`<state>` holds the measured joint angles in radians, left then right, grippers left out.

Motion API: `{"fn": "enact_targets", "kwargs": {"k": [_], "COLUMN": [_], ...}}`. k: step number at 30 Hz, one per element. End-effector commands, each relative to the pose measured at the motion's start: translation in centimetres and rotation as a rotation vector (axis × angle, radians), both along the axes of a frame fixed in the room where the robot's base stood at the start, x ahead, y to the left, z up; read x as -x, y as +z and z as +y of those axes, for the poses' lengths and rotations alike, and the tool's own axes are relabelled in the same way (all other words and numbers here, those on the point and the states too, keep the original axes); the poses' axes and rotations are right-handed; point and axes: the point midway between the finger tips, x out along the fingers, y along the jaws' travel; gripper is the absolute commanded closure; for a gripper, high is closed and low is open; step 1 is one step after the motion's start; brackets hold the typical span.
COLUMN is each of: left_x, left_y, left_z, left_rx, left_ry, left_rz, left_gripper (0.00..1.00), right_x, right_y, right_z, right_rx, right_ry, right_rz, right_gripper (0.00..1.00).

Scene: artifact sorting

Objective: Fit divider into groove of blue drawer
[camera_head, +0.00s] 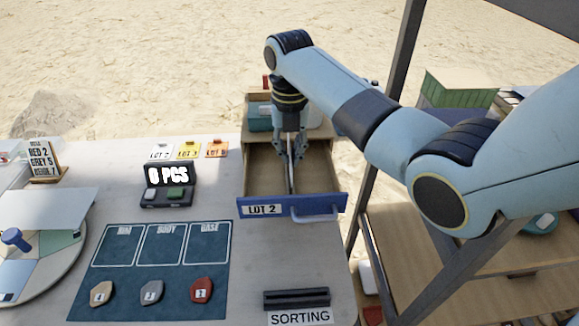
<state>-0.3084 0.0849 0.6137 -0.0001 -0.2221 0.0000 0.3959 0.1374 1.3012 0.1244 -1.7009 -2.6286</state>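The blue-fronted drawer (331,202), labelled LOT 2, is pulled out of its wooden cabinet. Its wooden inside shows. My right gripper (290,155) points down into the drawer from above, near the middle of its width. Its fingers are closed on a thin grey upright divider (291,180), seen nearly edge-on. The divider's lower end is inside the drawer. I cannot tell whether it sits in the groove, which I cannot make out. My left gripper is not in view.
A dark slotted holder (296,298) stands by the SORTING label at the front. A blue mat (130,301) with several stones lies to the left. A counter display (168,186) and lot tags stand behind it. A round tray (72,262) is at far left.

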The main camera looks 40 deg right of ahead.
Motion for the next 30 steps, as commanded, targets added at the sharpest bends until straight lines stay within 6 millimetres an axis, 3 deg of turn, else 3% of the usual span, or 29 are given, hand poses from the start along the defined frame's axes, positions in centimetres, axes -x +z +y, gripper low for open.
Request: {"fn": "enact_targets", "kwargs": {"k": [5, 11, 15, 23, 30], "left_x": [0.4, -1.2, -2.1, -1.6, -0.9], "left_y": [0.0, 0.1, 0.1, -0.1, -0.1], "left_z": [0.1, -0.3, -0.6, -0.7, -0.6], "left_rx": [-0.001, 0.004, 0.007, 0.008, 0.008], "left_ry": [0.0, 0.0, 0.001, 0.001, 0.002], "left_rz": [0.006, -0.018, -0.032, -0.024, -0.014], "left_gripper": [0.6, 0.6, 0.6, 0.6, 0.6], "right_x": [0.0, 0.0, -0.1, 0.0, 0.0], "right_y": [-2.0, -4.8, -5.2, -5.4, -5.4], "right_z": [0.0, 0.0, 0.0, 0.0, 0.0], "right_rx": [-0.001, -0.001, 0.0, 0.0, 0.0], "right_ry": [0.0, 0.001, 0.001, 0.001, 0.001], "right_rz": [0.002, 0.001, -0.002, -0.001, -0.001], "right_gripper": [1.0, 1.0, 1.0, 1.0, 0.71]}}
